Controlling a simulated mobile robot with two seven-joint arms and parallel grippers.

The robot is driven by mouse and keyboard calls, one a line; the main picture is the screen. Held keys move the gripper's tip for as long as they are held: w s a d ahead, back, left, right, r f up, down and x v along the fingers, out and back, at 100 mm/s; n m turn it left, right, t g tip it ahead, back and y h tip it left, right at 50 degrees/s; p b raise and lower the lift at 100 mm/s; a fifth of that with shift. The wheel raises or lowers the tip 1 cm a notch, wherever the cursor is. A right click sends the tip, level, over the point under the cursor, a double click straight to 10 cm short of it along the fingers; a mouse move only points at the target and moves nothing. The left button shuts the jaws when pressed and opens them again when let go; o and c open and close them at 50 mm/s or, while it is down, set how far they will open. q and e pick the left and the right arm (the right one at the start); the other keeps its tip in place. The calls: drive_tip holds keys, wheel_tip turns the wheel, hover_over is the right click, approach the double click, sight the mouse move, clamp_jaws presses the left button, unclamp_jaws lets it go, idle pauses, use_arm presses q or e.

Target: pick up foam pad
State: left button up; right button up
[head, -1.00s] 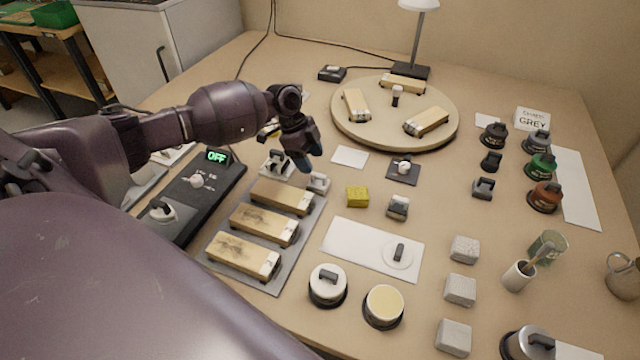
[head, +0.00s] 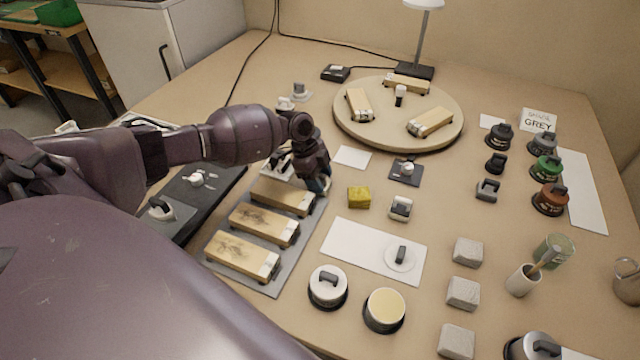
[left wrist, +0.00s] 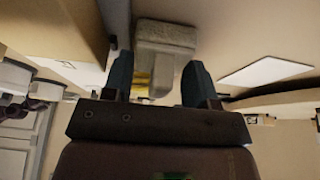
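The foam pad (left wrist: 168,38) looks like a small grey block with a narrower grip part on it, in the left wrist view just beyond and between my fingertips. In the head view it is mostly hidden under my left gripper (head: 317,184), beside the far right end of the board with the wooden blocks. My left gripper (left wrist: 158,80) is open, its two dark blue fingers on either side of the narrower part, with gaps visible. Whether the fingers touch it cannot be told. My right gripper is not in view.
Wooden blocks lie on a grey board (head: 263,283) left of my gripper. A yellow block (head: 358,197) and a small grey-topped piece (head: 400,208) stand to the right. A white card (head: 352,157) and a round turntable (head: 447,124) lie farther back.

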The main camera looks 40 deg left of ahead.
sight(320, 174)
use_arm(q)
drive_tip(key=c, duration=0.4)
drive_tip(key=shift+r, duration=0.1)
drive_tip(key=shift+r, duration=0.4)
wheel_tip(320, 174, up, 19)
drive_tip(key=p, duration=0.3)
drive_tip(key=o, duration=0.3)
drive_tip(key=shift+c, duration=1)
